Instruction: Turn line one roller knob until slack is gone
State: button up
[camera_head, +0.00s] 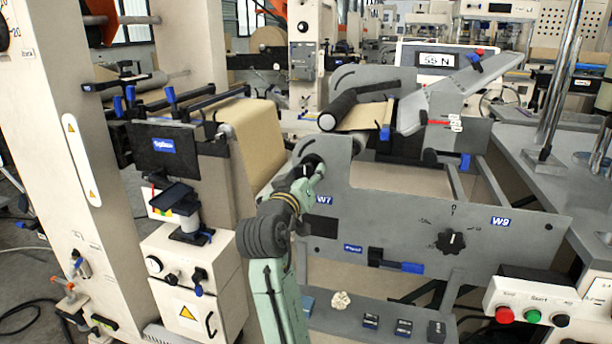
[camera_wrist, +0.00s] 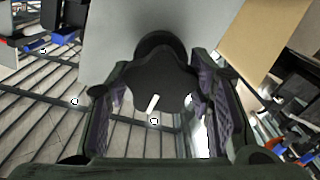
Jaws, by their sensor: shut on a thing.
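In the wrist view, a dark lobed knob (camera_wrist: 155,78) with a white pointer line sits against a grey panel, between the two fingers of my gripper (camera_wrist: 160,95). The fingers are shut on it from both sides. In the head view my gripper (camera_head: 311,170) reaches the upper left of the grey side panel (camera_head: 400,205), beside the W7 label (camera_head: 324,200). It hides most of the knob there. The brown kraft web (camera_head: 246,128) comes over the left roller and slopes down behind the panel. A display (camera_head: 436,60) reads 55 N.
A second black knob (camera_head: 451,241) is on the panel near the W9 label (camera_head: 500,221). A button box (camera_head: 545,305) with red and green buttons stands at lower right. A cream control cabinet (camera_head: 190,275) is close left of my arm. A shelf with small items lies below.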

jog(key=m+b, duration=0.1)
jog(key=m, duration=0.3)
jog(key=shift+a+f+b, duration=0.1)
jog(key=shift+b, duration=0.2)
jog(key=shift+m+b, duration=0.9)
jog(key=shift+m, duration=1.9)
jog(key=o, duration=1.2)
jog(key=v, duration=0.7)
